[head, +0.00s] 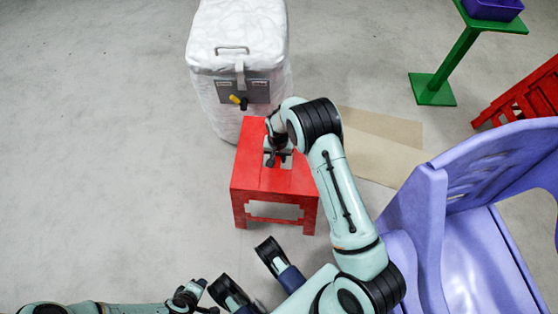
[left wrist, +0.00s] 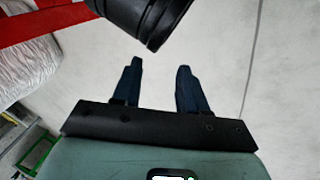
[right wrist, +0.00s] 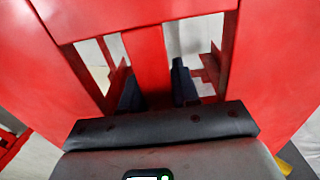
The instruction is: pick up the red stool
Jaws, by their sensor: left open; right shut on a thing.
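The red stool (head: 252,178) stands upright on the floor in the middle of the head view. My right gripper (head: 278,158) reaches down onto its seat from above. In the right wrist view, the right gripper's dark fingers (right wrist: 158,90) go into two slots in the red seat (right wrist: 60,75) and are shut on the bar (right wrist: 147,62) between them. The fingertips are partly hidden below the seat. My left gripper (head: 203,296) is low in the head view, well apart from the stool. In the left wrist view its fingers (left wrist: 157,88) are spread and empty.
A white wrapped bin (head: 235,40) stands close behind the stool. Flat brown cardboard (head: 385,145) lies to the right. A purple plastic chair (head: 450,215) is near at the right, with a green stand (head: 455,60) and red steps (head: 530,95) beyond. Floor at left is clear.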

